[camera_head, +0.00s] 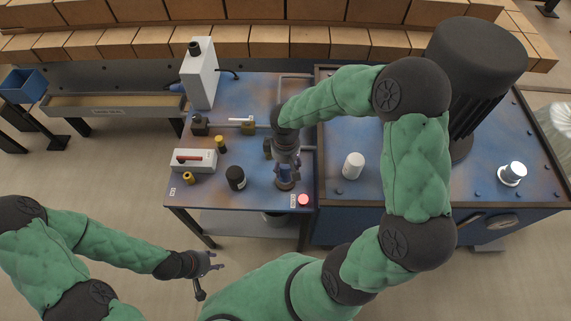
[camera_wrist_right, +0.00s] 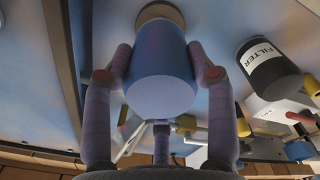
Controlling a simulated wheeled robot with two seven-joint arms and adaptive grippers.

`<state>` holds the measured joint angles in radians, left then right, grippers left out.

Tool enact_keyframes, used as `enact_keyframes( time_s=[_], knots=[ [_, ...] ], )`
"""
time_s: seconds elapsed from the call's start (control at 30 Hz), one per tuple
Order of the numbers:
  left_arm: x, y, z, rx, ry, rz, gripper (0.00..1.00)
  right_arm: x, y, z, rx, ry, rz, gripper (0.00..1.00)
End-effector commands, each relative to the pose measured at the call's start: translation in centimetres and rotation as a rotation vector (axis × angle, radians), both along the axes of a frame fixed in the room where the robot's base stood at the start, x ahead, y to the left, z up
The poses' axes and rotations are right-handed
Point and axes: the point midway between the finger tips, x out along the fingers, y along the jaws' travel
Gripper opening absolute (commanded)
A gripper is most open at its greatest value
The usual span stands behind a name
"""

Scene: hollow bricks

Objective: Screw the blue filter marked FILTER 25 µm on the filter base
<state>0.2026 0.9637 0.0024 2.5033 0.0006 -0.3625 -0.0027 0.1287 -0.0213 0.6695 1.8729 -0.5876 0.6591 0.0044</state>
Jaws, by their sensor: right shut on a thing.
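The blue filter (camera_wrist_right: 160,72) fills the middle of the right wrist view, between the two fingers of my right gripper (camera_head: 284,166). These fingers are shut on its sides. Its FILTER 25 µm marking is not visible. In the head view the filter (camera_head: 285,180) is mostly covered by the gripper, at the front right of the blue table. A tan round part (camera_wrist_right: 160,12) shows at the filter's far end. I cannot tell whether it is the filter base or whether they touch. My left gripper (camera_head: 209,270) is open and empty, in front of the table.
A black filter with a white FILTER label (camera_wrist_right: 268,68) stands left of my right gripper in the head view. A red button (camera_head: 303,200) is close to the right. A white cylinder (camera_head: 353,166) stands on the neighbouring bench.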

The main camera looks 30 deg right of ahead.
Motion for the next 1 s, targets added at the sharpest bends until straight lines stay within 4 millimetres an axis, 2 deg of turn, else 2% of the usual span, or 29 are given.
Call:
enact_keyframes(
  time_s=[0.93,0.97,1.0],
  knots=[
    [0.0,0.0,-1.6,0.0,0.0,0.0,0.4,0.0,0.0,-2.1,0.0,0.0,0.0,0.13],
    [0.0,0.0,-1.6,0.0,0.0,0.0,0.4,0.0,0.0,-2.1,0.0,-0.001,0.0,0.6],
    [0.0,0.0,-1.6,0.0,0.0,0.0,0.4,0.0,0.0,-2.0,-0.001,-0.001,0.0,0.71]
  ],
)
